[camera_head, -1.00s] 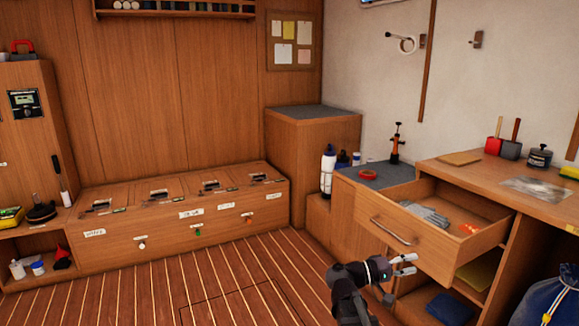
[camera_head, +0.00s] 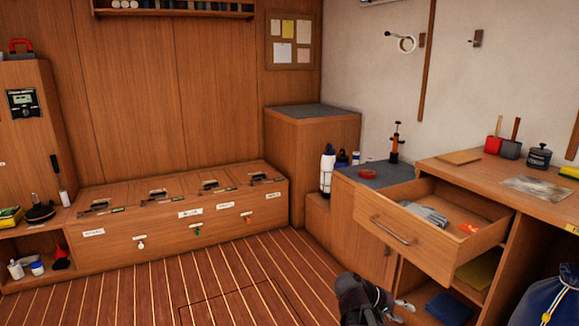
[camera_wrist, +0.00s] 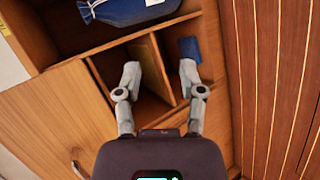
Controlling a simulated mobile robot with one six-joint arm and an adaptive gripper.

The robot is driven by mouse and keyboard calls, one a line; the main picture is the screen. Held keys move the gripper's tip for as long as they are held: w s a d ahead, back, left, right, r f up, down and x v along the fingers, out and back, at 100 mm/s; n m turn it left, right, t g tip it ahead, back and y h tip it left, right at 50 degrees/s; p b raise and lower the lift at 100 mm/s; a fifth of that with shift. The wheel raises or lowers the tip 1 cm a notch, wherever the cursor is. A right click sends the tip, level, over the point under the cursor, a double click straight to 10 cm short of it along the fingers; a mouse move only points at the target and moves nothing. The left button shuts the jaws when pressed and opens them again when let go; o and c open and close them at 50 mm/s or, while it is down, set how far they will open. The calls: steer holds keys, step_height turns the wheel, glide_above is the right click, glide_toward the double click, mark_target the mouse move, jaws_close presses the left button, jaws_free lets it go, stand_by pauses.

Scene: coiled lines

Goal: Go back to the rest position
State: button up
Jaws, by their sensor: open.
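My gripper (camera_wrist: 158,80) is open and empty in the wrist view, its two fingers spread apart in front of the shelves below the counter. In the head view my gripper (camera_head: 402,308) is at the lower edge of the picture, below the open drawer (camera_head: 385,228), and partly cut off. The drawer is pulled out and holds grey gloves (camera_head: 430,214) and a small orange item (camera_head: 468,228). My gripper touches none of these.
A blue cloth (camera_head: 450,307) and a yellowish item (camera_head: 480,272) lie on the shelves under the drawer. A blue bag (camera_head: 552,303) stands at the lower right. The wooden floor (camera_head: 215,285) to the left is clear.

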steer(key=s+a+f+y, duration=0.5)
steer(key=a+f+y, duration=0.3)
steer(key=a+y, duration=0.4)
step_height(320, 180, up, 37)
steer(key=p, duration=3.7)
steer(key=shift+a+r+h+p, duration=0.15)
steer(key=shift+a+h+p, duration=0.15)
steer(key=shift+a+p, duration=0.15)
